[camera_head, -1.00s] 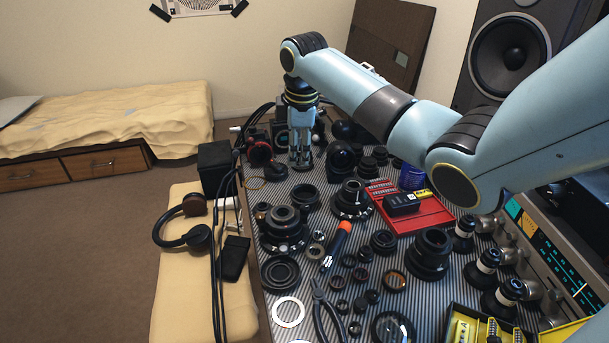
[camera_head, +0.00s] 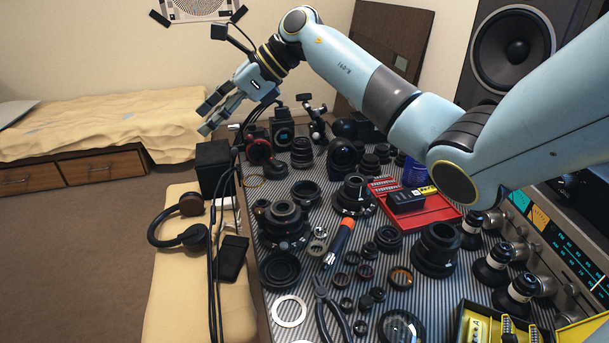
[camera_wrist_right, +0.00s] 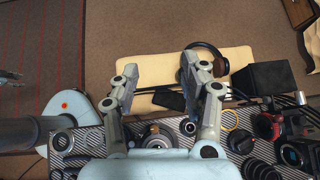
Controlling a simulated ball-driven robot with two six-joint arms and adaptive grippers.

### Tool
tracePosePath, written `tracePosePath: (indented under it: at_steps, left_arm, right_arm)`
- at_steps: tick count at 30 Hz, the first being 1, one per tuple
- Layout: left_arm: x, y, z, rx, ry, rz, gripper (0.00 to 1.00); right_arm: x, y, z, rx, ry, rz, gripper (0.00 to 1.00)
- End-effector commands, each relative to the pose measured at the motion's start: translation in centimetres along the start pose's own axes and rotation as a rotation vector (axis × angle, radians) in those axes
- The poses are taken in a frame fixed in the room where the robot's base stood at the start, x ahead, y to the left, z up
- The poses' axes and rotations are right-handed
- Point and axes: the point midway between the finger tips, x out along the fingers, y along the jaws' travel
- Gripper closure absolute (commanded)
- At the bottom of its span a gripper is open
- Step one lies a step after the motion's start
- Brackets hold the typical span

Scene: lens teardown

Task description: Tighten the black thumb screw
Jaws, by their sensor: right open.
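I cannot single out the black thumb screw among the many small dark parts. My right gripper (camera_head: 205,117) is open and empty, raised beyond the table's back left corner and pointing left and down. In the right wrist view its two fingers (camera_wrist_right: 165,75) are spread apart over the bench with nothing between them. A red and black clamp-like part (camera_head: 259,151) stands at the table's back left, below and right of the gripper; it also shows in the right wrist view (camera_wrist_right: 266,127). A small grey shape at that view's left edge may be my left gripper; its state is unclear.
The striped table mat (camera_head: 258,208) is crowded with lenses, rings and tools. A red tray (camera_head: 437,214) holds a black box. A black box (camera_head: 214,167), headphones (camera_head: 190,206) and cables line the left side, by the cream bench (camera_head: 165,292). Open floor lies farther left.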

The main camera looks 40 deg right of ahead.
Motion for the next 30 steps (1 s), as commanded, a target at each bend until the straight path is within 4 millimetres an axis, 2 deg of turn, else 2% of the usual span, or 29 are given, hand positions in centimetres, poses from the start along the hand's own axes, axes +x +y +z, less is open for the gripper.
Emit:
tracePosePath:
  at_steps: [1,3,6,9,17,21,25,30]
  left_arm:
    - [1.0,0.1,0.2,0.000,-0.002,0.000,0.60]
    - [1.8,0.1,0.3,0.000,-0.003,0.000,0.60]
    - [2.9,0.2,0.6,0.000,-0.005,0.000,0.60]
    - [4.1,0.3,0.9,0.001,-0.008,0.000,0.60]
    - [6.0,0.5,1.4,0.001,-0.014,0.000,0.60]
    - [8.0,0.6,1.9,0.001,-0.020,0.000,0.60]
    - [8.7,0.7,2.1,0.002,-0.023,0.000,0.60]
    - [8.5,0.7,2.1,0.002,-0.022,0.000,0.60]
  right_arm:
    - [-0.1,0.6,-4.3,-0.022,0.180,0.033,0.54]
    - [-1.7,1.3,-9.6,-0.023,0.433,0.069,0.54]
    - [-5.0,1.8,-15.1,0.021,0.730,0.086,0.54]
    - [-7.3,1.3,-18.0,0.060,0.898,0.045,0.54]
    - [-6.5,0.7,-19.4,0.055,0.903,0.019,0.54]
    - [-5.1,0.8,-21.1,0.056,0.903,0.020,0.54]
    - [-3.5,1.0,-23.1,0.058,0.903,0.024,0.54]
    - [-1.8,1.1,-25.2,0.057,0.902,0.023,0.54]
